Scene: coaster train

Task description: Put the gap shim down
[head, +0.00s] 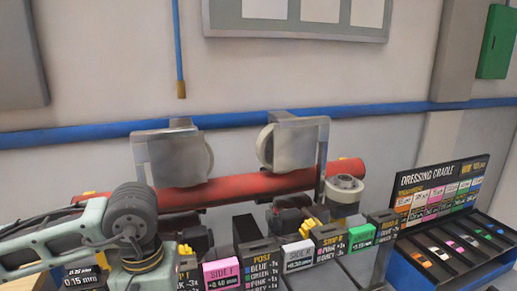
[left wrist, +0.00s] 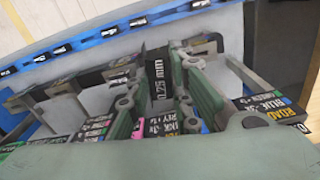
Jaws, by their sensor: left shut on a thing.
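The gap shim (left wrist: 157,68) is a dark strip with a pale "0.25 mm" marking in the left wrist view. My left gripper (left wrist: 166,98) is shut on it, with a green finger pad on each side. The shim points away from the hand, and its far end is beside a grey slotted rack (left wrist: 60,100). I cannot tell whether it touches the rack. In the head view my left arm comes in at lower left; its fingertips and the shim are not clear there. My right gripper is not in view.
Labelled blocks, including a pink one (head: 221,273) and a white one (head: 298,253), stand in front. A dressing cradle (head: 445,185) with coloured pieces is at right. A blue strip (left wrist: 95,42) lies beyond the rack.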

